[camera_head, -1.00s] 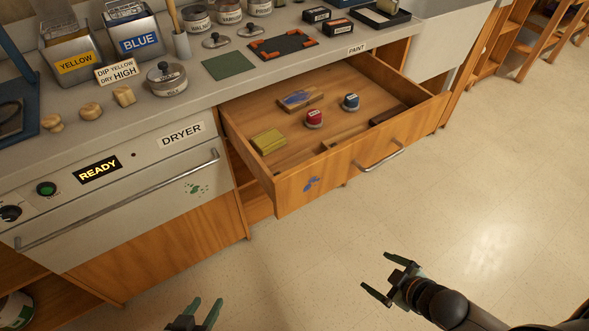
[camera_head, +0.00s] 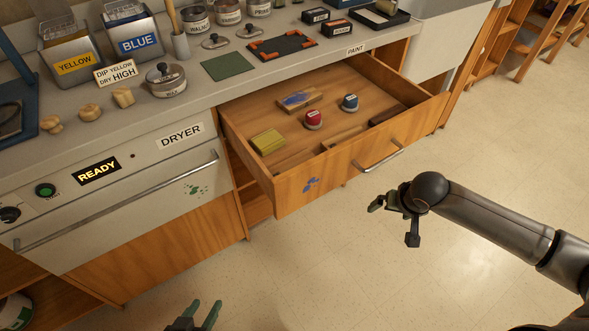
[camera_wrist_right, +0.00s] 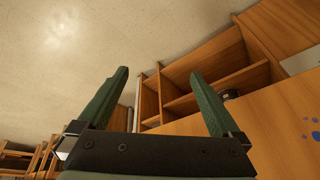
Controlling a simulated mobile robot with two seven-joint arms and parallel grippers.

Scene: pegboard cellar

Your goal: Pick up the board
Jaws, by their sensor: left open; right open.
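A small wooden board with a blue smear (camera_head: 299,99) lies flat in the open drawer (camera_head: 290,187), toward its back. My right gripper (camera_head: 376,205) is open and empty, in front of the drawer and over the floor, clear of the board. In the right wrist view its two green fingers (camera_wrist_right: 160,95) stand apart with nothing between them; the board does not show there. My left gripper (camera_head: 208,312) is open and empty at the bottom edge of the head view, far from the drawer.
The drawer also holds a red-topped jar (camera_head: 313,119), a blue-topped jar (camera_head: 350,102), a yellow-green block (camera_head: 268,141) and a dark block (camera_head: 388,115). The drawer handle (camera_head: 382,160) juts out in front. The counter above carries tins, knobs and bins. The floor is clear.

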